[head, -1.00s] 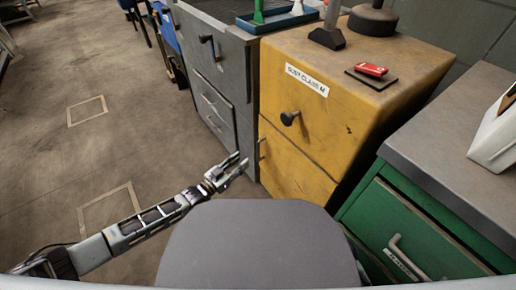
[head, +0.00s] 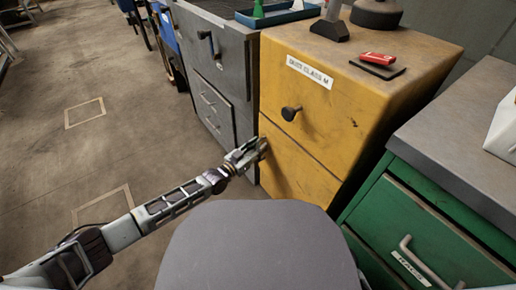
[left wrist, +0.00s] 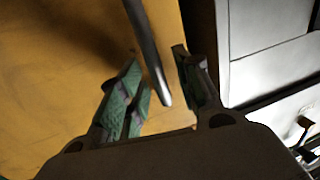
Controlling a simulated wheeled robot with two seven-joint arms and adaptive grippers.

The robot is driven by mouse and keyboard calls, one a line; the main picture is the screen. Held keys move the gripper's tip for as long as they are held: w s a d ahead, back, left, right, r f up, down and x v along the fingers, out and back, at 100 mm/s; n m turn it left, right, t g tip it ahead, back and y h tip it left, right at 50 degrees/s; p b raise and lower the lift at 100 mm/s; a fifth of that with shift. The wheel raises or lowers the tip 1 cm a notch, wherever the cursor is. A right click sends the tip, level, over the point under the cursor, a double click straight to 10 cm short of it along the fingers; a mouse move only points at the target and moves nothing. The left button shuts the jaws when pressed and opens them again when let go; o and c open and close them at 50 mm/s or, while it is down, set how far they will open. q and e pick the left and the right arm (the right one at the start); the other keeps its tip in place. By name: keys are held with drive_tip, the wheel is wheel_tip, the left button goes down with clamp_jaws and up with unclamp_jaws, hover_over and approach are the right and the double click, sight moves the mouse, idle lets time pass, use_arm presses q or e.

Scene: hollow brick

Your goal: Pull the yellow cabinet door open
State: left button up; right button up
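The yellow cabinet (head: 355,80) stands right of centre, with a drawer and dark knob above and the yellow cabinet door (head: 292,168) below. The door looks closed. My left gripper (head: 258,146) is at the door's left edge, covering its handle in the head view. In the left wrist view the dark bar handle (left wrist: 147,50) reaches down between the two fingers of my left gripper (left wrist: 160,88). The fingers are open, one on each side of the bar, with gaps showing. The yellow door face (left wrist: 50,80) lies behind them. My right gripper is not in view.
A grey drawer cabinet (head: 225,85) stands close on the left of the yellow one. A green cabinet (head: 425,240) with a grey top stands at the right. A red object (head: 377,57) and other items sit on the yellow top. The floor at left is open.

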use_arm(q)
drive_tip(key=shift+w+d, duration=0.25)
clamp_jaws()
idle(0.3)
